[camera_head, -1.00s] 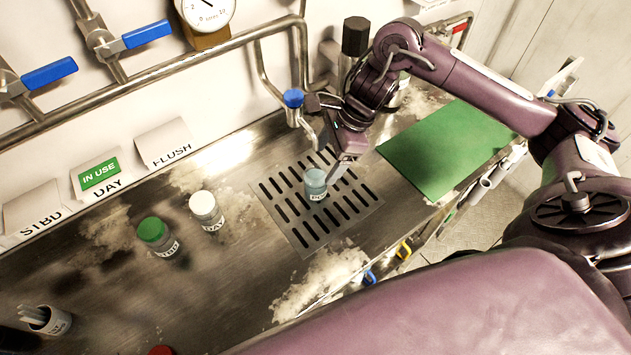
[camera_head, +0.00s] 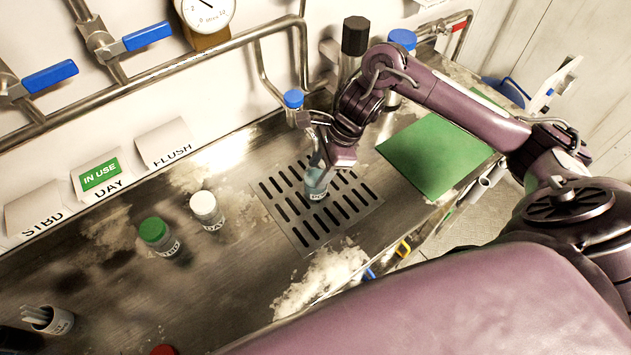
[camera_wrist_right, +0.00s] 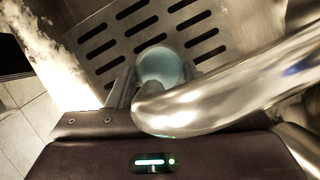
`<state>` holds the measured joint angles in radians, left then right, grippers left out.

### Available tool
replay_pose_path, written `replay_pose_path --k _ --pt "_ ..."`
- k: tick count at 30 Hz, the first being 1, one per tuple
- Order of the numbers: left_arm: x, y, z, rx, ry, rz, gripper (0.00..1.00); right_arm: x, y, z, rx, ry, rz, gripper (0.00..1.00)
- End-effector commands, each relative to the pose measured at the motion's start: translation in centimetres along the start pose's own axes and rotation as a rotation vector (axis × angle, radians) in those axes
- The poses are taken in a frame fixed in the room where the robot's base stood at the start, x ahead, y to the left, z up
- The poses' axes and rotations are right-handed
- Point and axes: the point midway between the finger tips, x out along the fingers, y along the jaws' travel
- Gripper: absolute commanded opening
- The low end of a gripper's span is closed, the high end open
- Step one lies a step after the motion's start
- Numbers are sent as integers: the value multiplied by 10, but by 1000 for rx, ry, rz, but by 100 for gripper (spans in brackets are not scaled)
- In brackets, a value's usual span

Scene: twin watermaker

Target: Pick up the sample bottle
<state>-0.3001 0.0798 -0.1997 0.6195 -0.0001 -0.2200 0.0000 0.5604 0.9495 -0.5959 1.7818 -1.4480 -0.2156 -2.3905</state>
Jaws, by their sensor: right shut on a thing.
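The sample bottle (camera_head: 316,184) is a small pale blue-green bottle with a label whose text is hard to read. It stands upright on the slotted drain grate (camera_head: 302,238), below the blue-handled tap (camera_head: 294,100). My right gripper (camera_head: 318,167) reaches down from behind and is shut on the bottle. In the right wrist view the bottle's round blue top (camera_wrist_right: 160,66) shows beside a finger, and the curved metal spout (camera_wrist_right: 190,100) crosses in front, hiding part of the grip. My left gripper is not in view.
A green-capped bottle (camera_head: 153,232) and a white-capped bottle (camera_head: 204,206) stand left of the grate. A green mat (camera_head: 432,155) lies to the right. A cup with sticks (camera_head: 50,320) stands at lower left. Pipes run along the wall behind.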

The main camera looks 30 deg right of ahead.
Motion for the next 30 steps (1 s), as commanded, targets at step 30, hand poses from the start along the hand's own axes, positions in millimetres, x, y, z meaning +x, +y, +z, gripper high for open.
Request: replay_pose_path --k 30 --pt "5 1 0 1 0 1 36 -31 -1 13 -3 0 -5 0"
